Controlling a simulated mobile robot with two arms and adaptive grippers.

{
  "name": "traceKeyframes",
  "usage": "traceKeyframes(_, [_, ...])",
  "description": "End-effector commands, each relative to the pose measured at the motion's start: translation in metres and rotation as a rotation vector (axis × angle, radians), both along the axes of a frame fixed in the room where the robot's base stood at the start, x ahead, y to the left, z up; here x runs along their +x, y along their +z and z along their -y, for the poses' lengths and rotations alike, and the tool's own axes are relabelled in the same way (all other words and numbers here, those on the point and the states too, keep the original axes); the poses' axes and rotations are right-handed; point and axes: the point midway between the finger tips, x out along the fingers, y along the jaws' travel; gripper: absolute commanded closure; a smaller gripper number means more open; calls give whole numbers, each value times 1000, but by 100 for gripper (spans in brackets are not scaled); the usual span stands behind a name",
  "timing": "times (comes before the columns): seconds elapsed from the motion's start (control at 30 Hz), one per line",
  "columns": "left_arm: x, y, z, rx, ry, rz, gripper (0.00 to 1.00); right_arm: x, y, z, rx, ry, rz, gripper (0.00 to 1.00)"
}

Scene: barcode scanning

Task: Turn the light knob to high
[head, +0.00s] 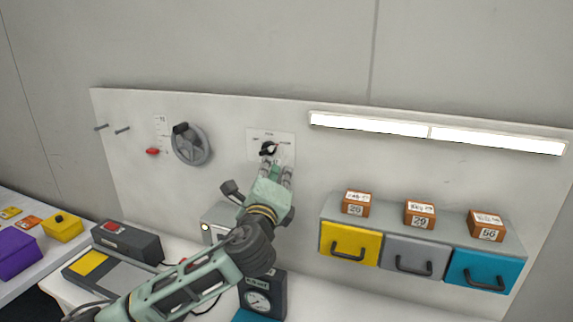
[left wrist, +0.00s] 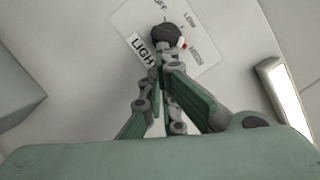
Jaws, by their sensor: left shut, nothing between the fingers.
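The light knob (head: 267,147) is a dark round knob on a white label plate (head: 284,138) on the upright panel. In the left wrist view the knob (left wrist: 171,35) sits on the plate, which is marked OFF, LOW and a third, blurred word; part of a LIGHT label shows. A white and red mark shows on the knob's right side; its exact setting I cannot tell. My left gripper (head: 276,163) is shut and empty, its fingertips right at the knob's lower edge. In the wrist view the fingertips (left wrist: 161,62) overlap the knob's lower side; contact is unclear. My right gripper is out of view.
A grey handwheel (head: 190,146) and a red lever (head: 153,151) are on the panel to the left. A lit lamp bar (head: 430,132) is at upper right. Yellow, grey and blue drawers (head: 349,244) with small boxes on top stand below it. A gauge (head: 258,300) stands below my arm.

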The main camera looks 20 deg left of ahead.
Motion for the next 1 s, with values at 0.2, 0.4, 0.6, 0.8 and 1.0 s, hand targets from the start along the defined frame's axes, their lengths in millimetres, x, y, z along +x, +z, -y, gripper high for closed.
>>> traceKeyframes(0.2, [0, -5, -10, 201, 3, 7, 100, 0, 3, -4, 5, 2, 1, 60])
traceKeyframes(0.4, [1, -8, -16, 357, 3, 12, 100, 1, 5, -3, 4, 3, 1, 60])
traceKeyframes(0.6, [1, -9, -21, 468, 4, 18, 100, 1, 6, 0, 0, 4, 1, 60])
traceKeyframes(0.8, [1, -8, -24, 531, 6, 22, 100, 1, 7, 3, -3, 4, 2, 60])
traceKeyframes(1.0, [1, -8, -25, 554, 7, 24, 100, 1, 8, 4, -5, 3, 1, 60])
